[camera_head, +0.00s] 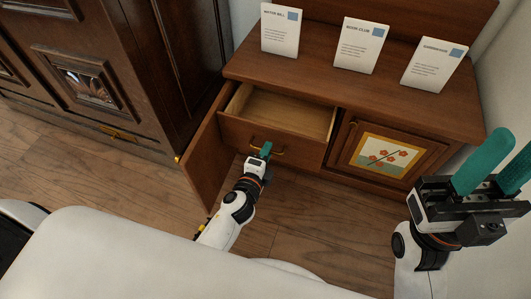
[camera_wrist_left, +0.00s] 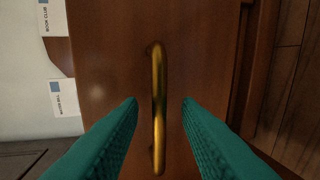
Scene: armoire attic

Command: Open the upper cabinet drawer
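The upper drawer (camera_head: 235,131) of the low brown cabinet (camera_head: 445,103) is pulled partly out, and its pale inside looks empty. Its brass handle (camera_head: 280,152) is on the drawer front. My left gripper (camera_head: 265,149) is at the handle. In the left wrist view the handle (camera_wrist_left: 158,100) stands upright between the two teal fingers, with a gap on each side. The left gripper is open around it, and the fingers do not appear to touch it. My right gripper (camera_head: 514,149) is open and empty at the right, away from the drawer.
A cabinet door (camera_head: 207,150) is swung open left of the drawer. A closed door with a flower panel (camera_head: 385,155) is to the right. Three white cards (camera_head: 360,46) stand on top. A dark carved armoire (camera_head: 130,70) is at the left. Wood floor (camera_head: 130,170) is clear in front.

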